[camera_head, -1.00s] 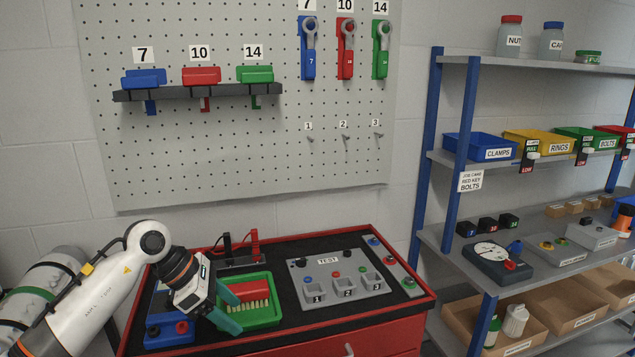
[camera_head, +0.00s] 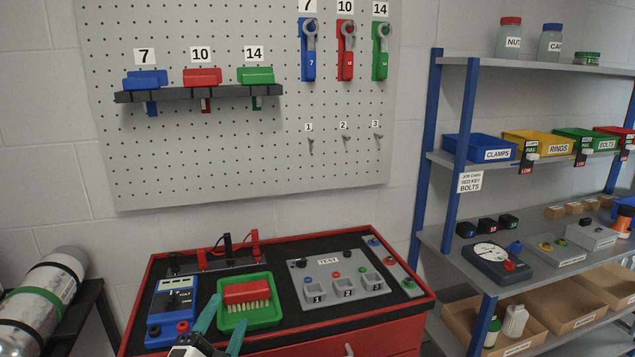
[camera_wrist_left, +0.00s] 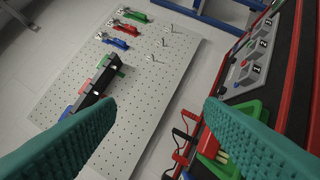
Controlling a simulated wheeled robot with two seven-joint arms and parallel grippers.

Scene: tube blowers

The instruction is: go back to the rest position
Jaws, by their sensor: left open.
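My left gripper (camera_head: 222,328) shows at the bottom of the head view, in front of the red bench. Its two teal fingers are apart with nothing between them. In the left wrist view the open fingers (camera_wrist_left: 160,125) frame the pegboard and floor. A green tray (camera_head: 270,315) holding a red brush (camera_head: 246,292) with pale bristles lies on the bench just beyond the fingertips. The tray also shows at the right of the left wrist view (camera_wrist_left: 256,108), partly hidden by a finger. My right gripper is in neither view.
The bench (camera_head: 385,322) carries a blue meter (camera_head: 172,305), red and black probes (camera_head: 228,250) and a grey test panel (camera_head: 322,272). A pegboard (camera_head: 200,150) stands behind. A stocked shelf (camera_head: 450,150) is at right, a gas cylinder (camera_head: 45,290) at left.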

